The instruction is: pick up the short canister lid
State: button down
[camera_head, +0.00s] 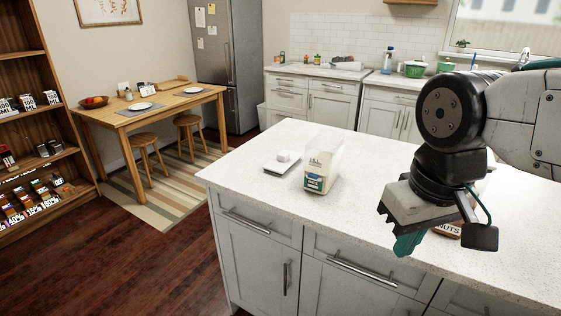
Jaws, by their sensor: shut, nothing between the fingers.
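The canister stands upright, with a green and cream label and what looks like an open top. My gripper (408,244) points down at the right, over the front edge of the counter. Its teal fingers are shut and empty, well to the right of the lid and apart from it.
A brown item labelled "NUTS" (447,231) is partly hidden behind my gripper. The white speckled counter (245,172) is clear around the lid. A dining table (180,106) with stools and a wooden shelf (35,110) stand at the left.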

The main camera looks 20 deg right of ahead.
aim_at(273, 166)
jog(key=u, duration=1.75)
jog(key=i, duration=2.2)
jog(key=z, duration=2.65)
jog(key=i, duration=0.5)
jog(key=z, duration=0.05)
